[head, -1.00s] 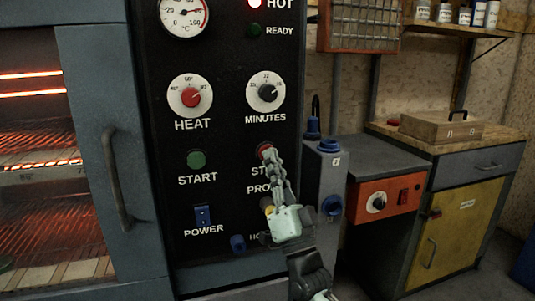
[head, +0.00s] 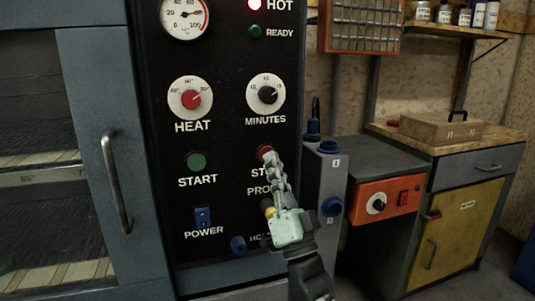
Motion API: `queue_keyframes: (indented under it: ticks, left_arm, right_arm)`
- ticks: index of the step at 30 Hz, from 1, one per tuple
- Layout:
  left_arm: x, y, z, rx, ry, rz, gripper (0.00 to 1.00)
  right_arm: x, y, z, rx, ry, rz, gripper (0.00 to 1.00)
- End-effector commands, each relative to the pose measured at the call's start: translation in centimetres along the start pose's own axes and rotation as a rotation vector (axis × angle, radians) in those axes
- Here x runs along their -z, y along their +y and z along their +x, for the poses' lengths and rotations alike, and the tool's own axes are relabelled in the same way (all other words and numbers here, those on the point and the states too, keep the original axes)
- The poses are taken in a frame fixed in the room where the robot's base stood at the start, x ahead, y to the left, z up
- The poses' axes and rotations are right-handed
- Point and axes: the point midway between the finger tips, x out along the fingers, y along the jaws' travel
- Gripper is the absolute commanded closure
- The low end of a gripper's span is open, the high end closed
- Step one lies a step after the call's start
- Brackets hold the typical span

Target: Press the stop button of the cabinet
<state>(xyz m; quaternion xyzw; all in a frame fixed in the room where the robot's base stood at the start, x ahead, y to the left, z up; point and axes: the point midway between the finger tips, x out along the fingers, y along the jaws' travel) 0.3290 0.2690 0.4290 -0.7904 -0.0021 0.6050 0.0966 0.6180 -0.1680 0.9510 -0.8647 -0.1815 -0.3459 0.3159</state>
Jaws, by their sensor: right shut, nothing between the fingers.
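The cabinet's black panel (head: 225,135) fills the middle of the head view. The red stop button (head: 265,151) is on its right side, above a label that reads "ST" before my gripper covers it. My right gripper (head: 269,158) is shut and empty. Its fingertips are at the lower edge of the button and hide part of it; I cannot tell whether they touch it. The green start button (head: 196,162) is to the left. My left gripper is not in view.
The panel also has a red heat knob (head: 190,99), a minutes knob (head: 267,95), a blue power switch (head: 202,217) and a lit red HOT lamp (head: 254,4). The cabinet door (head: 95,150) is shut at left. A grey post (head: 328,180) stands close right of my gripper.

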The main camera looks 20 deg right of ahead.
Motion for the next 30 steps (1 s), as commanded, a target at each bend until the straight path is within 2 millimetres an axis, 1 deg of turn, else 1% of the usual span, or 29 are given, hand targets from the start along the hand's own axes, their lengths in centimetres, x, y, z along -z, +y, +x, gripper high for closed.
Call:
queue_keyframes:
  ticks: [14, 24, 30]
  left_arm:
    - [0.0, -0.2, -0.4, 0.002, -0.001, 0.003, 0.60]
    - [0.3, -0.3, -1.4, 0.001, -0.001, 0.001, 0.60]
    - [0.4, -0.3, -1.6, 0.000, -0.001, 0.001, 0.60]
  right_arm:
    - [0.5, -0.5, -0.6, 0.000, 0.001, 0.000, 1.00]
    - [2.2, -2.2, -2.9, 0.000, 0.000, 0.000, 1.00]
    - [2.8, -2.8, -3.7, 0.000, 0.001, 0.000, 1.00]
